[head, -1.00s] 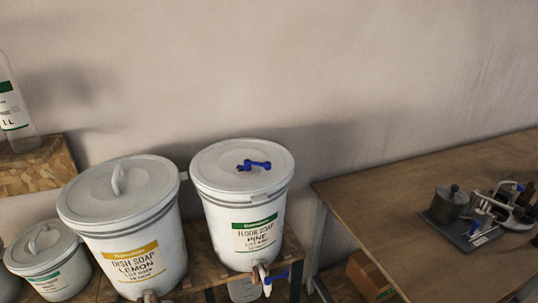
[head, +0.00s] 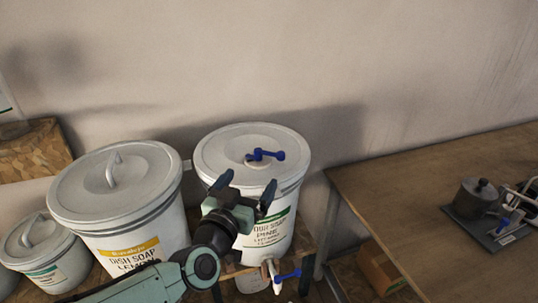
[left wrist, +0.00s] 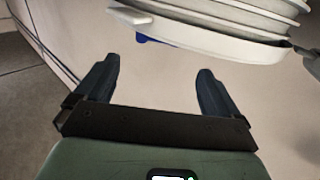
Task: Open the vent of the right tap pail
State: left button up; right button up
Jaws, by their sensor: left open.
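The right tap pail (head: 285,212) is white with a grey-white lid and a green-banded label reading floor soap pine. Its blue vent (head: 265,155) sits on top of the lid. A tap with a blue handle (head: 287,276) is low on its front. My left gripper (head: 245,184) is open and empty, in front of the pail's upper left side and below the lid top; it hides part of the pail's wall. In the left wrist view, the open fingers (left wrist: 155,82) have nothing between them, and the pail's rim (left wrist: 230,22) shows above them. My right gripper is not in view.
A dish soap lemon pail (head: 125,205) stands close on the left, with a smaller lidded pail (head: 40,253) beyond it. A wooden table (head: 420,195) at the right holds a metal pot (head: 477,197) on a tray. The wall behind is bare, with free room above the lids.

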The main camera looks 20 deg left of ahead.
aim_at(268, 154)
pick_arm(q)
jog(key=w, duration=0.3)
jog(key=w+p, duration=0.1)
jog(key=w, duration=0.3)
jog(key=w+d, duration=0.1)
jog(key=w, duration=0.3)
jog(key=shift+w, duration=0.1)
jog(key=shift+a, duration=0.1)
